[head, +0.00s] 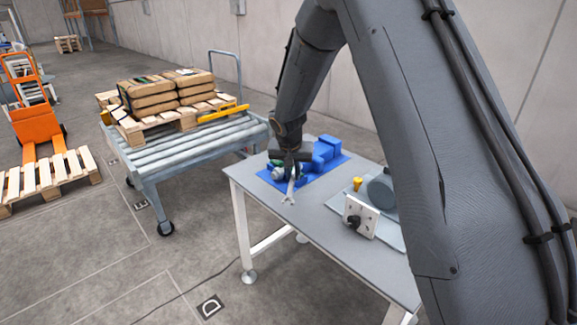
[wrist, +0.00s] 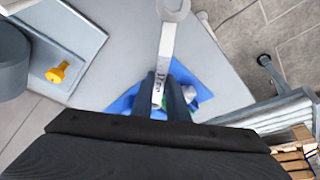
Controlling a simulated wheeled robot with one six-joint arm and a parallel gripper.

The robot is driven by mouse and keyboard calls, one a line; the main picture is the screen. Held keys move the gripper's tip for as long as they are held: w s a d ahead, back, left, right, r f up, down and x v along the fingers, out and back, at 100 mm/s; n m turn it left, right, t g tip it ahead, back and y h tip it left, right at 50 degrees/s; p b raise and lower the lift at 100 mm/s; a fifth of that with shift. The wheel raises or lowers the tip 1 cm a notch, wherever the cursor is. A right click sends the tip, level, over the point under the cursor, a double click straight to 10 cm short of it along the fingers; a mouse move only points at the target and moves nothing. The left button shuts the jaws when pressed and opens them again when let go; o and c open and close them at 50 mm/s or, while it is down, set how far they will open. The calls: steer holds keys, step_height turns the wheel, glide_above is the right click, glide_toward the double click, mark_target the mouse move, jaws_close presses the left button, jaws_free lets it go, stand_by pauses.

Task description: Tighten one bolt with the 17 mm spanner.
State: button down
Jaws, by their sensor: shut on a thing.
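My gripper (wrist: 174,92) is shut on a pale metal spanner (wrist: 166,45), gripping its handle; its size marking is too small to read surely. The same spanner (head: 291,187) shows in the head view, held over the left part of the table, its forked end toward the table's front edge. My gripper (head: 291,163) is above the blue mat (head: 318,179). A white upright plate (head: 365,208) with small dark spots and a dark round piece stands to the right. I cannot make out clearly which spots are bolts.
The grey table (head: 320,219) has clear room between mat and white plate. A grey round housing (head: 380,191) and a yellow piece (head: 357,183) are by the plate. Blue blocks (head: 325,150) stand on the mat. A roller conveyor (head: 190,142) with a loaded pallet is left.

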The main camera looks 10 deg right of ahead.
steer(key=d+n+y+p, duration=0.2)
steer(key=d+n+y, duration=0.1)
steer(key=d+n, duration=0.5)
steer(key=shift+w+d+n, duration=0.15)
steer(key=shift+d+n, duration=0.1)
steer(key=shift+n, duration=0.15)
stand_by(1.5)
steer(key=shift+f+b, duration=0.4)
steer(key=shift+b, duration=0.75)
stand_by(2.2)
steer(key=shift+f+b, duration=0.75)
stand_by(0.6)
steer(key=shift+r, duration=0.15)
stand_by(0.4)
